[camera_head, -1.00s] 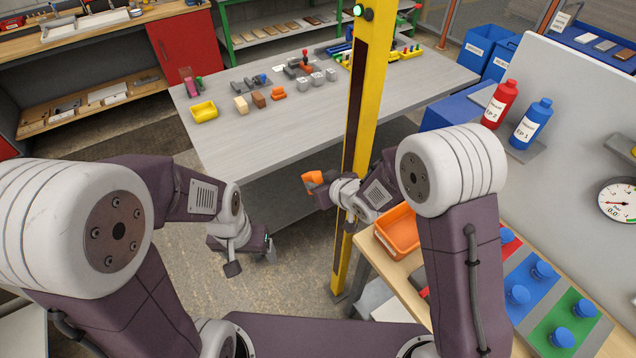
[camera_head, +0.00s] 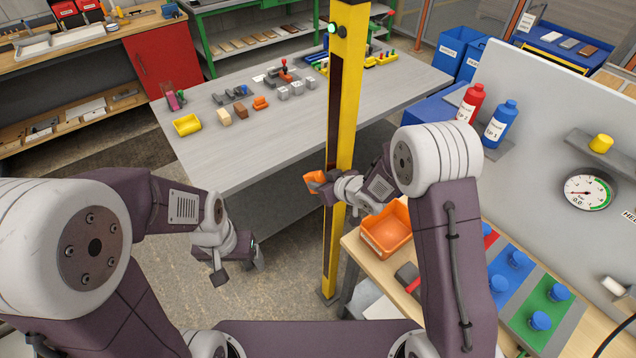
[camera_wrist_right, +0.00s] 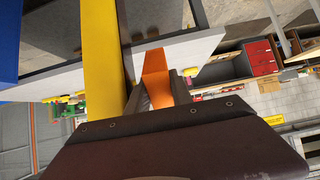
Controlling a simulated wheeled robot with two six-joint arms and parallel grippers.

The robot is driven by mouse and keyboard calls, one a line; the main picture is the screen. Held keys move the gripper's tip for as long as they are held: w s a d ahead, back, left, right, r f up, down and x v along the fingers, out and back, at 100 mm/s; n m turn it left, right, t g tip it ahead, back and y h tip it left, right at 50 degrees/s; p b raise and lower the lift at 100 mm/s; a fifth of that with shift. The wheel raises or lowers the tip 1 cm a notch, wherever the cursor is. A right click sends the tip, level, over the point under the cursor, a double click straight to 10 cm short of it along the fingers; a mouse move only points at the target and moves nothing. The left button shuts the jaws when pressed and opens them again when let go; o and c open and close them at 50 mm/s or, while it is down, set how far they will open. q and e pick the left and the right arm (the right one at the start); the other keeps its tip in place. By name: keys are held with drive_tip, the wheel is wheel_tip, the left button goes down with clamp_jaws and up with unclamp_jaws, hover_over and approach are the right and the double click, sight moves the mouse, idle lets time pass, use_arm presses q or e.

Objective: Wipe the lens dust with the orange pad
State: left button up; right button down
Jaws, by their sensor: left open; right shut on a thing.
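The orange pad (camera_head: 314,181) is held in my right gripper (camera_head: 328,187), just left of the yellow post (camera_head: 349,90) in the head view. The pad also shows in the right wrist view (camera_wrist_right: 155,75) between the fingers, with the yellow post (camera_wrist_right: 102,45) close on its left. A long dark lens strip (camera_head: 333,112) runs up the post's left side. I cannot tell whether the pad touches it, and no dust can be made out. My left gripper (camera_head: 238,262) hangs open and empty over the floor, left of the post.
A grey table (camera_head: 240,150) with a yellow bin (camera_head: 187,124) and small parts stands behind the post. At right is a wooden bench with an orange tray (camera_head: 387,232) and blue knobs. Floor is clear between my left gripper and the post.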

drive_tip(key=shift+w, duration=0.1)
drive_tip(key=shift+d, duration=0.15)
drive_tip(key=shift+w+d, duration=0.1)
